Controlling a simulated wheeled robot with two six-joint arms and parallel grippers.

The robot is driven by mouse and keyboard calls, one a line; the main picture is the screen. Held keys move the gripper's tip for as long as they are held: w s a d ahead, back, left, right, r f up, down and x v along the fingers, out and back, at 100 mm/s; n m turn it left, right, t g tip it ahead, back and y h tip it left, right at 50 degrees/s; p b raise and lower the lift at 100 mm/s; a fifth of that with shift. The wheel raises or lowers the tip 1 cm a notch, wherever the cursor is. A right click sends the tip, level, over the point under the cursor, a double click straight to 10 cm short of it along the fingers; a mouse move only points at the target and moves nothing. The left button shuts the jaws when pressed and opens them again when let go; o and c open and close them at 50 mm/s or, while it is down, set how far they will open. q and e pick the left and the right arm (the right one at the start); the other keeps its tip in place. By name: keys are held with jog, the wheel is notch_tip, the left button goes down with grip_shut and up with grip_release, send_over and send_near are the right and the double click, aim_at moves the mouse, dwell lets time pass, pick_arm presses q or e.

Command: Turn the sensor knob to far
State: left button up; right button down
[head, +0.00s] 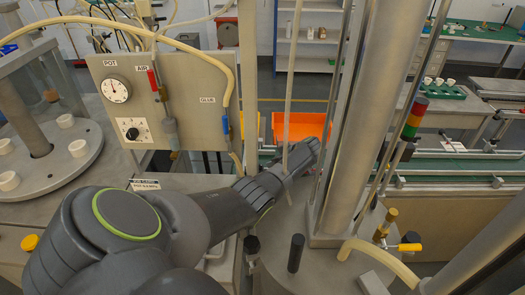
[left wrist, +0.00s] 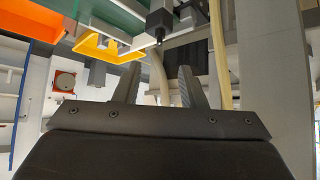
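My left arm crosses the lower middle of the head view, and its gripper (head: 302,156) is at the far end, beside the metal column. In the left wrist view my left gripper (left wrist: 159,85) has its two fingers apart with nothing held between them. A small black box with a thin tip (left wrist: 159,20) shows beyond the fingers, apart from them. I cannot tell whether it belongs to the sensor. A black knob on a white dial (head: 132,131) is on the panel at left, away from the gripper. No knob clearly labelled as the sensor's is visible. My right gripper is not in view.
The beige panel (head: 190,100) carries a gauge (head: 116,89) and hoses. A thick metal column (head: 366,120) stands right of the gripper, with a signal lamp (head: 413,118) farther right. An orange bin (head: 300,127) lies behind the gripper. A turntable with white cups (head: 97,140) is at left.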

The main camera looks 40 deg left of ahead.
aim_at(260, 167)
pick_arm(q)
jog(key=shift+b+x, duration=3.2)
jog(key=shift+x, duration=2.1)
jog(key=shift+c, duration=0.4)
jog(key=shift+r, duration=0.1)
grip_shut()
